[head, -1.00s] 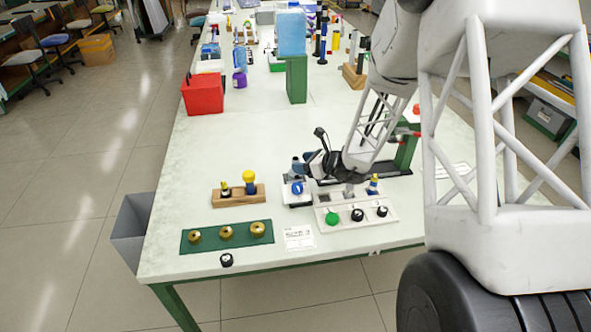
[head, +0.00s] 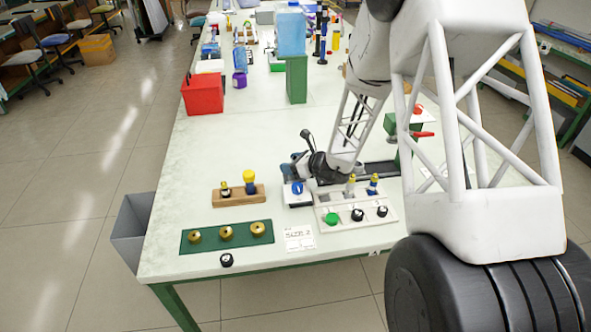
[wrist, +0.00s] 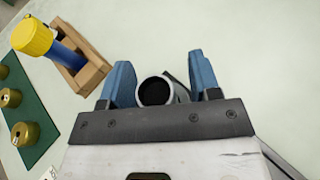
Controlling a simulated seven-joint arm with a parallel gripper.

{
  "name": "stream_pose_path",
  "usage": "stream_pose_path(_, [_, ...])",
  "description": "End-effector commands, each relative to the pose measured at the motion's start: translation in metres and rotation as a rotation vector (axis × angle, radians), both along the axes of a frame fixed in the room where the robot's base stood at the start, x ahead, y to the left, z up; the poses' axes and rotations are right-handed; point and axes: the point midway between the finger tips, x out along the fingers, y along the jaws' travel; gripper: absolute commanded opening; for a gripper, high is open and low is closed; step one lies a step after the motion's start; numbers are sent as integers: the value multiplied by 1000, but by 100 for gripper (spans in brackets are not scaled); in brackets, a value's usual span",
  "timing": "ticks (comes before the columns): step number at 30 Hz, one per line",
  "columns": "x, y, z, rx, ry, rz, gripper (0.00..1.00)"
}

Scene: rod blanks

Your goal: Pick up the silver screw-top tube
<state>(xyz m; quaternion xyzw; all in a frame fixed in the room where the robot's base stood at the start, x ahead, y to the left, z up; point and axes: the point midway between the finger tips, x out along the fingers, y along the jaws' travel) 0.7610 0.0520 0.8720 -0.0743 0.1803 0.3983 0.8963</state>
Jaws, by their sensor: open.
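A silver-grey tube (head: 351,186) with a yellowish top stands upright in the white rack (head: 327,217) in the head view. A blue tube (head: 373,185) with a yellow top stands right of it. My gripper (head: 294,178) is left of both, low over the table, its blue fingers spread apart. In the wrist view, a round dark opening with a pale rim (wrist: 156,92) shows between the fingers (wrist: 160,85). Its body is mostly hidden, and I cannot tell whether it is a tube. The fingers do not visibly grip it.
A wooden block (head: 261,196) holds a blue, yellow-capped tube (head: 249,183) and a smaller dark one. A green mat (head: 205,247) bears brass pieces. Green and black caps lie in the rack's front. A printed card (head: 299,239) lies nearby. Table behind the wooden block is clear.

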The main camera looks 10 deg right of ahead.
Motion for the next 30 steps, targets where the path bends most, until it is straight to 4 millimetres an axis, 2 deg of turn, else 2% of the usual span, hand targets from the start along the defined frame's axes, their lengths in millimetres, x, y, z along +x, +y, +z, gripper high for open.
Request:
stream_pose_path(10, [0, 0, 0, 0, 0, 0, 57])
stream_pose_path(21, [0, 0, 0, 0, 0, 0, 2])
stream_pose_path(30, [0, 0, 1, 0, 0, 0, 1])
